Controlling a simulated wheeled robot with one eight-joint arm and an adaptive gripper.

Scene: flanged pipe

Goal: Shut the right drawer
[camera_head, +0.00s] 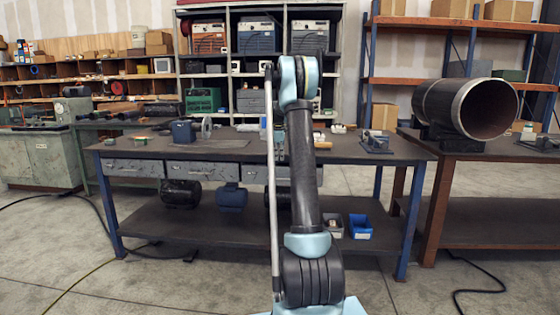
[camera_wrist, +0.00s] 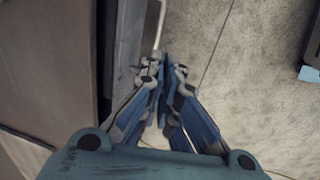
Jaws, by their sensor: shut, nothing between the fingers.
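The workbench (camera_head: 352,150) has a row of grey drawers under its top. The right drawer (camera_head: 256,172) is mostly hidden behind my arm in the head view, so how far it stands out cannot be told there. In the wrist view, a grey drawer front (camera_wrist: 126,50) lies left of my gripper (camera_wrist: 163,62), with a light metal handle (camera_wrist: 153,22) along it. The blue fingers are together and empty, close beside the handle's near end. Whether they touch it cannot be told. In the head view my gripper is hidden behind my arm.
The left drawer (camera_head: 132,168) and the middle drawer (camera_head: 214,172) look flush. A vise (camera_head: 376,141) stands on the bench top. A blue bin (camera_head: 360,226) sits on the lower shelf. Bare concrete floor (camera_wrist: 235,75) lies right of my gripper. A second table (camera_head: 480,152) holds a large pipe (camera_head: 450,104).

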